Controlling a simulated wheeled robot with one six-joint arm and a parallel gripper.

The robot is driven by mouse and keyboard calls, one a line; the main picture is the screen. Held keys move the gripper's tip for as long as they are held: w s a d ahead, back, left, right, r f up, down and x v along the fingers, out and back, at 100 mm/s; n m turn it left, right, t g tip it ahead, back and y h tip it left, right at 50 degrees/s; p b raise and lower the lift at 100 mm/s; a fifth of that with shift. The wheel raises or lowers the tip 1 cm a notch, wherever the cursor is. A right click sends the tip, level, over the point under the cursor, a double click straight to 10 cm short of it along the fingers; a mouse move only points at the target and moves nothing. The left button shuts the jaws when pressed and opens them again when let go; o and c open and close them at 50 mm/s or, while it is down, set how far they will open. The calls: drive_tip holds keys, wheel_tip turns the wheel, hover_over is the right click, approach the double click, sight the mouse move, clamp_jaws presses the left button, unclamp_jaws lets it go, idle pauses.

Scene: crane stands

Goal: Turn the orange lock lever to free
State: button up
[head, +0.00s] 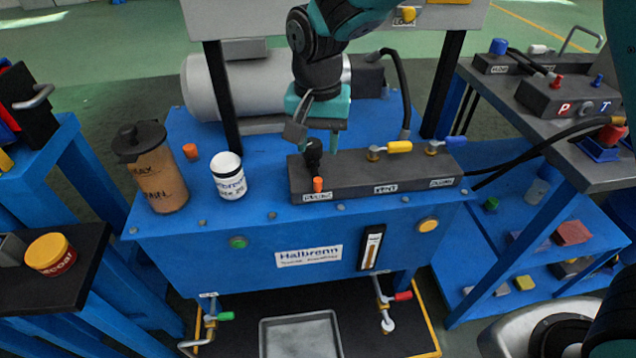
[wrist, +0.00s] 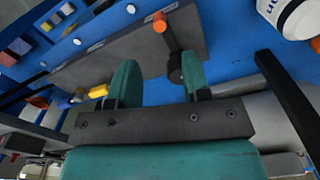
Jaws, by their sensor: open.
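An orange-tipped lever (head: 318,184) sits at the left end of a dark valve block (head: 365,178), its orange end toward the block's front edge. A small label below it is too blurred to read. Its orange end also shows in the wrist view (wrist: 160,22), with a dark knob at its other end near the right finger. My gripper (head: 319,140) is open just above this knob. In the wrist view the gap between its teal fingers (wrist: 160,72) is empty. I cannot tell whether a finger touches the knob.
A yellow lever (head: 399,147) and a blue lever (head: 456,141) stand right on the block. A yellow-orange lever (head: 408,14) by a LOCK label is on the upper panel. A white jar (head: 228,178) and a brown canister (head: 160,176) stand left. Dark posts flank my arm.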

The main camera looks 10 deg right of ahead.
sight(318, 179)
wheel_tip(318, 179, down, 10)
drive_tip(key=shift+r+b, duration=0.1)
drive_tip(key=shift+b, duration=0.6)
clamp_jaws()
